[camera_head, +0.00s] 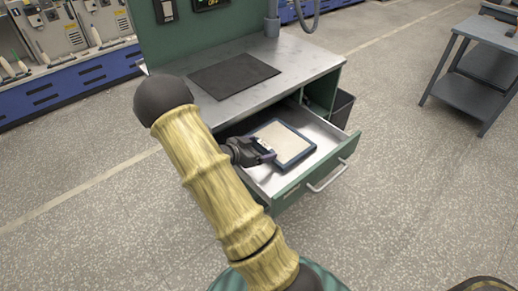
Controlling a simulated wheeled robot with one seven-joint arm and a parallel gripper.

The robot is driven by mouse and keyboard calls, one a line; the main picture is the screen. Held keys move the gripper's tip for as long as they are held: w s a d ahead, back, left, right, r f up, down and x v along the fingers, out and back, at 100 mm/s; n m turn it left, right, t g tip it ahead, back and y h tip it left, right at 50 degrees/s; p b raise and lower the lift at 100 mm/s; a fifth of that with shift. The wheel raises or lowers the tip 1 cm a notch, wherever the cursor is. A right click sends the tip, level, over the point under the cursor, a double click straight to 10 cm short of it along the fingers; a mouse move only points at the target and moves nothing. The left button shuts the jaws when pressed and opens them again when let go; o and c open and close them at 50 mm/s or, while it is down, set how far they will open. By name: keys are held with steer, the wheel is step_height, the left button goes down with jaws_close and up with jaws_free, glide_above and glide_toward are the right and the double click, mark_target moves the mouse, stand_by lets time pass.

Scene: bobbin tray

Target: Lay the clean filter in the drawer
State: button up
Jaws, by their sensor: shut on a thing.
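The clean filter (284,142) is a flat pale panel in a dark blue frame. It is at the open drawer (323,137), inside the drawer's outline in the head view. My gripper (266,152) is shut on the filter's left edge. I cannot tell whether the filter touches the drawer floor or is held just above it. The drawer is pulled out from under the metal bench and has a green front with a pale bar handle (327,177). My arm hides the drawer's near left part.
The bench top (300,65) carries a dark mat (233,76). A dark bin (342,108) stands beside the bench, behind the drawer. A grey cart (475,65) is at the upper right. Machines with blue bases (65,90) line the upper left. The floor at right is clear.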

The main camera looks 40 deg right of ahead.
steer(key=shift+f, duration=0.15)
steer(key=o, duration=0.8)
steer(key=shift+a+r, duration=0.2)
steer(key=shift+r, duration=0.05)
steer(key=p+v, duration=0.2)
steer(key=v, duration=0.9)
steer(key=shift+s+a+r, duration=0.1)
steer(key=shift+a+r, duration=0.05)
steer(key=shift+a, duration=0.1)
